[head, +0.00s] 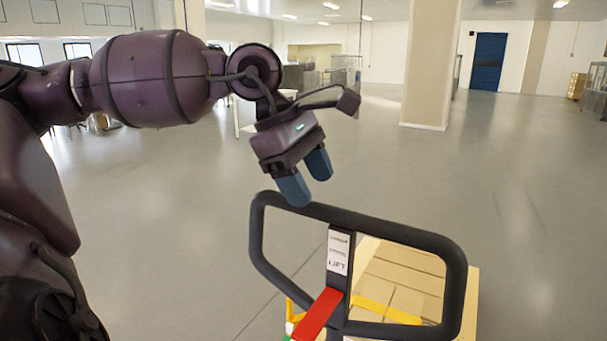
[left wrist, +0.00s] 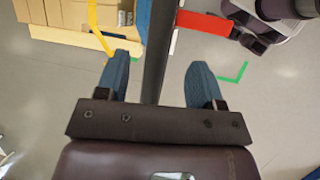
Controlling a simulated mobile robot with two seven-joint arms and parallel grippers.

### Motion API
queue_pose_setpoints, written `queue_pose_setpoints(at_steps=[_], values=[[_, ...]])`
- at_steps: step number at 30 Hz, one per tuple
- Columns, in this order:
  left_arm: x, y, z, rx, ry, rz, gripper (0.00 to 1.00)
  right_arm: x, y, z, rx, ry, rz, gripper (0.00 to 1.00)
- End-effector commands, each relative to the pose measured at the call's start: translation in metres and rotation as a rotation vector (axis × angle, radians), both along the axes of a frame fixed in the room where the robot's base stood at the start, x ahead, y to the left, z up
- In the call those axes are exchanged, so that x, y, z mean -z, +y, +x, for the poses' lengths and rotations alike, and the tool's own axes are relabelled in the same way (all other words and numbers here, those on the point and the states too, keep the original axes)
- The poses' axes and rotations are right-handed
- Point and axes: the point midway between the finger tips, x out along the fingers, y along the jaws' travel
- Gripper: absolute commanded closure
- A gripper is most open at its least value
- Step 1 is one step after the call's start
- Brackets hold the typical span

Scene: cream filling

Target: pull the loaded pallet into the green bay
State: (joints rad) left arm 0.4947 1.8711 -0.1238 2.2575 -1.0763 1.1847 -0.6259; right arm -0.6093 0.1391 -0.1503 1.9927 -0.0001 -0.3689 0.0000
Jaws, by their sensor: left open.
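The pallet jack's black loop handle (head: 362,226) stands upright in the head view, with a "LIFT" label and a red lever (head: 318,315). Behind it lie cardboard boxes (head: 405,285) on the pallet, whose pale wooden edge (left wrist: 75,38) shows in the left wrist view. My left gripper (head: 306,184) is open and empty, just above the handle's top bar at its left part. In the left wrist view a dark handle bar (left wrist: 158,60) runs between the open fingers (left wrist: 160,72); the fingers are not closed on it. My right gripper is out of view.
A green corner marking (left wrist: 236,74) on the floor shows right of the fingers. A yellow bar (head: 385,311) crosses before the boxes. A beige column (head: 430,65) stands farther back. Grey floor around the jack is open.

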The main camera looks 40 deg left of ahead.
Motion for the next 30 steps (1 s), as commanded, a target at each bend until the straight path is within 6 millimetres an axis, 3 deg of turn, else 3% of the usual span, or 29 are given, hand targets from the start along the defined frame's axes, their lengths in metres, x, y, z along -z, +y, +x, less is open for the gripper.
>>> queue_pose_setpoints(at_steps=[1, 6, 12, 25, 26, 30], values=[[0.012, -0.003, 0.004, 0.002, 0.004, -0.004, 0.39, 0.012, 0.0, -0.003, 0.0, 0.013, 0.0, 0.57], [0.033, -0.012, 0.01, 0.002, 0.004, -0.004, 0.39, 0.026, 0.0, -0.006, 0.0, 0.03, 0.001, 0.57], [0.05, -0.018, 0.015, -0.001, 0.002, -0.003, 0.39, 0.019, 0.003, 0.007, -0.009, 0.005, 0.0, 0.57], [0.055, -0.021, 0.017, -0.002, 0.0, 0.0, 0.39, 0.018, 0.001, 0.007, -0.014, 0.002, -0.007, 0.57], [0.055, -0.021, 0.017, -0.002, 0.0, 0.0, 0.4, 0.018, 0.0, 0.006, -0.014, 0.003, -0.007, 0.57], [0.055, -0.021, 0.017, -0.002, 0.0, 0.0, 0.62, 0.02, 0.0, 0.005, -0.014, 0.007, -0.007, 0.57]])
